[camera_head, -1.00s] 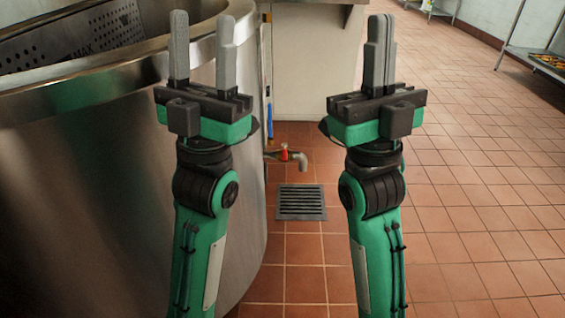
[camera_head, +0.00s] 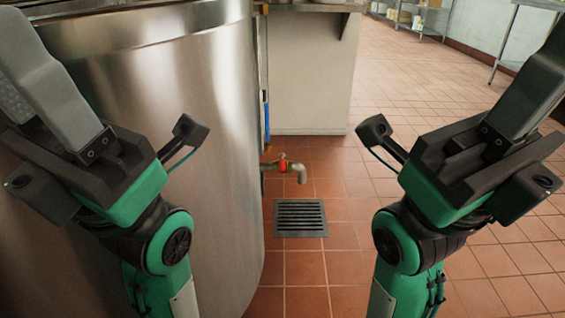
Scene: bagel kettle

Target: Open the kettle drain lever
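The kettle (camera_head: 180,120) is a large steel drum filling the left side. Its drain valve has a small red lever (camera_head: 282,164) on a short pipe low at the kettle's right side, with a grey spout (camera_head: 299,172) bending down. My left gripper (camera_head: 24,80) is at the left edge in front of the kettle, tilted up and left, apparently open and empty. My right gripper (camera_head: 535,85) is at the right edge, tilted up and right. Its fingers are partly cut off and overlap, so I cannot tell its opening. Both are well apart from the lever.
A floor drain grate (camera_head: 300,217) lies below the spout. A pale cabinet (camera_head: 305,85) stands behind the valve. Shelving (camera_head: 415,15) is at the back, and a metal table (camera_head: 505,45) stands at the right wall. The tiled floor between my arms is clear.

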